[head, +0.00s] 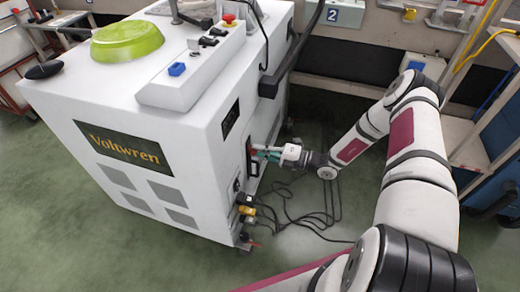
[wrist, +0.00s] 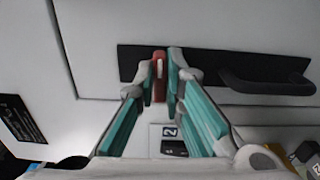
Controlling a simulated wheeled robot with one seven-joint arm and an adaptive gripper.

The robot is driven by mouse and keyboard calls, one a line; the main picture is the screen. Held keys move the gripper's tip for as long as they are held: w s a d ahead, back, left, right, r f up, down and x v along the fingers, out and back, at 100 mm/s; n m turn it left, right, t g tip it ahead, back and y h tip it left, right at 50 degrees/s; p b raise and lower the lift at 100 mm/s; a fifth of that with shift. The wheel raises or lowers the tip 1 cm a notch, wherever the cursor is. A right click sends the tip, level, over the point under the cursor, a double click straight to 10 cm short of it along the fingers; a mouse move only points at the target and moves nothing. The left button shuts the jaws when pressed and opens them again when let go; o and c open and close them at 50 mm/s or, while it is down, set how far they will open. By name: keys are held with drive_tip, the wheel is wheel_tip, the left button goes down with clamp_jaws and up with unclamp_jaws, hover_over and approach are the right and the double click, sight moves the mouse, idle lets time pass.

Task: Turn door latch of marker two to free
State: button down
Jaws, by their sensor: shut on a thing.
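The door latch is a small red upright piece (wrist: 159,78) at the left end of a black plate on the white cabinet door. My gripper (wrist: 160,72) has its teal-lined fingers on either side of the latch and is shut on it.
A black bar handle (wrist: 265,84) projects from the door right of the latch. The white cabinet (head: 150,130) carries a green bowl (head: 127,40) and a control box. Cables (head: 300,215) lie on the floor beside it. A blue cart stands at the far right.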

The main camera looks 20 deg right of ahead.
drive_tip(key=shift+w+a+r+m, duration=0.1)
drive_tip(key=shift+w+m, duration=0.1)
drive_tip(key=shift+m, duration=0.2)
drive_tip(key=c, duration=1.7)
unclamp_jaws()
drive_tip(key=shift+s, duration=0.1)
drive_tip(key=v, duration=1.2)
